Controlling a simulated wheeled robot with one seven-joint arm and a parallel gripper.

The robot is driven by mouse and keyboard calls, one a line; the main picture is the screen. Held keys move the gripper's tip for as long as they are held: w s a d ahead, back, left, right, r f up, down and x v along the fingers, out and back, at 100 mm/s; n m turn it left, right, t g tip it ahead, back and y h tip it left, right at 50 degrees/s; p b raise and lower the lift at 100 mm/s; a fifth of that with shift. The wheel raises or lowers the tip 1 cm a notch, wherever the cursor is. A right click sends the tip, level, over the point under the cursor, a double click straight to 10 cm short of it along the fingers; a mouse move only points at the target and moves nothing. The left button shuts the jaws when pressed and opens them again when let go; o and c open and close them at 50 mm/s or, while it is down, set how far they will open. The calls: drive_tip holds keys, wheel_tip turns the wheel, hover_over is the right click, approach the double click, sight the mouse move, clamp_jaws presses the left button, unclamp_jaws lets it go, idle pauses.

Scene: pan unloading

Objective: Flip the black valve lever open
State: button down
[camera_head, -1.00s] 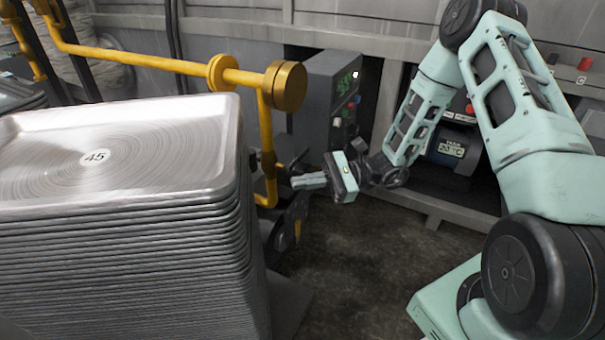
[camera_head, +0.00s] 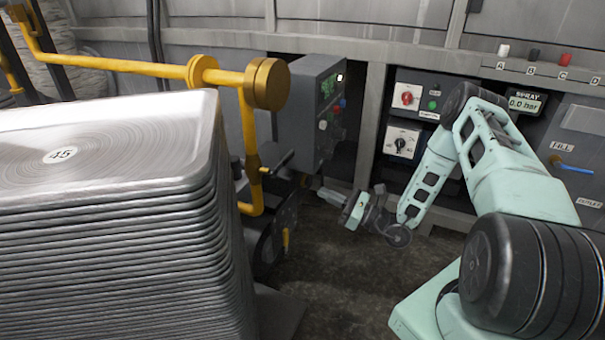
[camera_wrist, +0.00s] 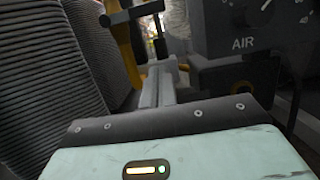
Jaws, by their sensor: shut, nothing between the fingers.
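The black valve lever (camera_head: 278,162) sits on the yellow pipe (camera_head: 249,135) and slants up to the right in the head view. In the wrist view a black bar (camera_wrist: 134,13), which looks like the same lever, shows at the top, just beyond the fingers. My gripper (camera_head: 322,192) is shut and empty, below and right of the lever in the head view. Its grey fingers (camera_wrist: 160,78) point up toward the bar in the wrist view. They look apart from it, but I cannot tell the exact gap.
A tall stack of metal trays (camera_head: 110,235) stands left of the pipe. A grey control box (camera_head: 312,105) is just right of the lever; a dial panel marked AIR (camera_wrist: 250,30) is close at right in the wrist view. Dark floor (camera_head: 330,262) is free below my gripper.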

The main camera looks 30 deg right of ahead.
sight(283, 163)
drive_tip(key=w+a+r+b, duration=0.5)
drive_tip(key=w+r, duration=0.1)
drive_tip(key=w, duration=0.2)
drive_tip(key=shift+a+r+b, duration=0.15)
drive_tip(key=shift+r+b, duration=0.05)
drive_tip(key=shift+b, duration=0.1)
idle(0.4)
drive_tip(key=shift+r+n+p, duration=0.35)
drive_tip(key=shift+n+p, duration=0.15)
